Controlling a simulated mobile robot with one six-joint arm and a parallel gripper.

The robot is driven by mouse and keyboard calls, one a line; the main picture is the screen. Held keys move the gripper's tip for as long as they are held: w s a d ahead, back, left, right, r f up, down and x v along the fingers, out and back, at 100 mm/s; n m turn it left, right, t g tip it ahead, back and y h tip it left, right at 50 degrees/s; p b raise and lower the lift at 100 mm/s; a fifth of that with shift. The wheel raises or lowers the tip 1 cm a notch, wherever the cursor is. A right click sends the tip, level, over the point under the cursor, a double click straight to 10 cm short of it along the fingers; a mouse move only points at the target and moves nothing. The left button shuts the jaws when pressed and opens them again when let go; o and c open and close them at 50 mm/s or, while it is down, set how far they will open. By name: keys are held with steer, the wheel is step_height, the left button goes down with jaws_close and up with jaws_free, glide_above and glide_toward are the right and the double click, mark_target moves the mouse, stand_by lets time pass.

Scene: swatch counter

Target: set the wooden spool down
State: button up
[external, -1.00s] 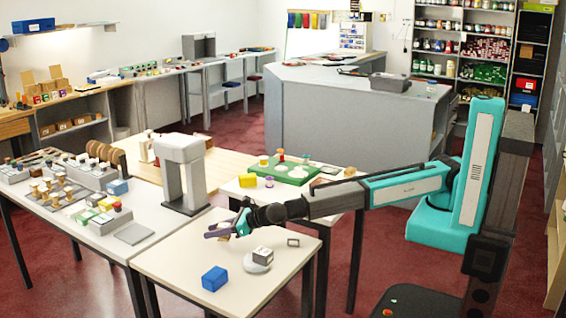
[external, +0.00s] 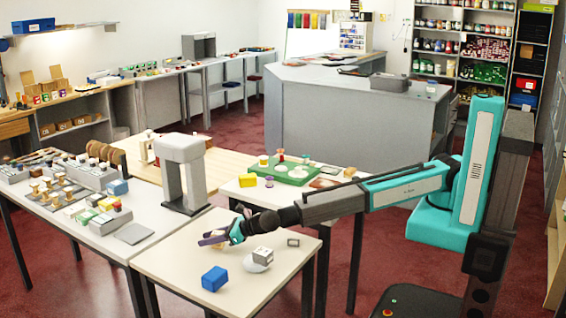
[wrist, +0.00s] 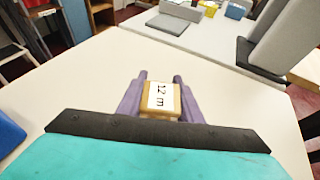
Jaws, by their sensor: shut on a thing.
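My gripper (external: 214,240) is low over the near small table (external: 180,258). In the wrist view its purple fingers (wrist: 160,84) are shut on the wooden spool (wrist: 148,104), one finger on each side. The spool is tan and carries a white label reading "12 m". In the external view the spool is mostly hidden by the gripper and too small to make out well. I cannot tell whether the spool touches the tabletop.
A blue block (external: 214,279) stands on the same table, also at the wrist view's left edge (wrist: 8,138). A white-grey box (external: 263,254) sits on a round disc (external: 257,265). A small grey frame (external: 293,243) lies behind. A grey arch (external: 182,172) stands on the adjoining table. The tabletop ahead is clear.

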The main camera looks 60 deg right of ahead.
steer(key=shift+f, duration=0.35)
steer(key=shift+f, duration=0.15)
steer(key=o, duration=1)
steer(key=shift+o, duration=0.2)
steer(key=shift+r, duration=0.25)
steer(key=shift+b+v, duration=0.55)
steer(key=shift+v, duration=5.15)
steer(key=shift+s+d, duration=0.15)
steer(key=shift+s, duration=0.15)
